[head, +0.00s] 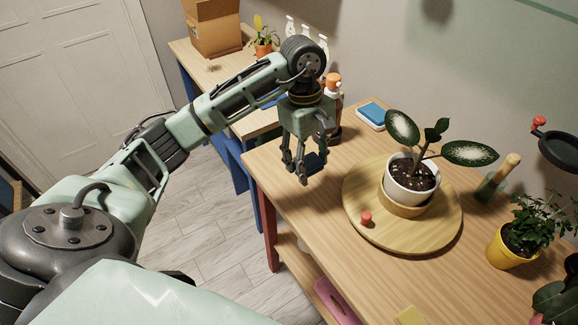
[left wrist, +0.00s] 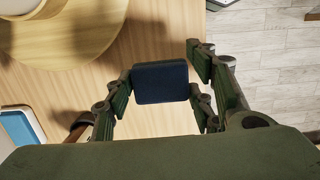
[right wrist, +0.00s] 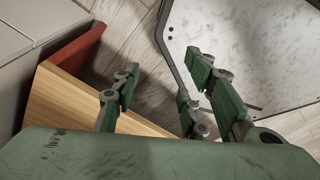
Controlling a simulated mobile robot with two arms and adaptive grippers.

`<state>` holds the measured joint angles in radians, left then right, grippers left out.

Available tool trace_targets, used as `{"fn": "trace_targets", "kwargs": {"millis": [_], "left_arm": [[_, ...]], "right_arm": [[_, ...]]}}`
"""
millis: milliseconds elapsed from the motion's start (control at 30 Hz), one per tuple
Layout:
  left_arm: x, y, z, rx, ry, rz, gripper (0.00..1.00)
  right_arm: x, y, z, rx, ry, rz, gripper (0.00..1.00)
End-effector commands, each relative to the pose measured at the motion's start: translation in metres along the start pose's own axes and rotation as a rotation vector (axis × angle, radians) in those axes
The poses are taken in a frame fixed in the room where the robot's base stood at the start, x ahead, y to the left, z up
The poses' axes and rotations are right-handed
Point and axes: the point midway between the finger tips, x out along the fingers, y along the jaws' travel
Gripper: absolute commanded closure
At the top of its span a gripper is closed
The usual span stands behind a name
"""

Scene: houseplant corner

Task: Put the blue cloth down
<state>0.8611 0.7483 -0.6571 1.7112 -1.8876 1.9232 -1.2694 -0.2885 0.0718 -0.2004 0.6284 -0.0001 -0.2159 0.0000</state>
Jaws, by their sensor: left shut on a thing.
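The blue cloth (head: 316,162) is a small dark blue folded pad. My left gripper (head: 303,166) is shut on it and holds it above the left end of the wooden table (head: 290,190). In the left wrist view the cloth (left wrist: 161,82) sits between the fingers (left wrist: 160,90), with bare table behind it. My right gripper (right wrist: 165,88) shows only in the right wrist view. Its fingers are apart with nothing between them.
A round wooden board (head: 362,228) holds a white-potted plant (head: 410,185) and a small red thing (head: 366,218). A white tray with a blue top (head: 372,115) lies behind. An orange-capped bottle (head: 333,92) stands behind the gripper. A yellow pot (head: 508,250) is at right.

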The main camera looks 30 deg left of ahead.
Motion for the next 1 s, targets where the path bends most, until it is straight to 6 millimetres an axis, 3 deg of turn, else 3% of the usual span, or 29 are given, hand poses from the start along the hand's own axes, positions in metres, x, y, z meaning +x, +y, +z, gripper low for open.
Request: {"fn": "trace_targets", "kwargs": {"millis": [200,400,567,800,1000], "left_arm": [[0.019,-0.004,-0.054,-0.004,-0.002,-0.004,0.91],[0.032,-0.004,-0.082,0.0,0.0,-0.002,0.91],[0.039,-0.004,-0.087,0.003,-0.001,-0.001,0.91],[0.071,-0.005,-0.091,0.003,-0.001,-0.002,0.91],[0.074,-0.005,-0.092,0.004,0.001,0.0,0.91]], "right_arm": [[-0.019,0.001,0.012,-0.002,-0.022,0.001,0.6],[-0.025,0.003,0.02,-0.003,-0.034,0.003,0.6],[-0.028,0.006,0.019,-0.004,-0.034,0.006,0.6],[-0.042,0.007,0.014,-0.004,-0.028,0.008,0.6],[-0.04,0.007,0.013,-0.004,-0.026,0.008,0.6]]}}
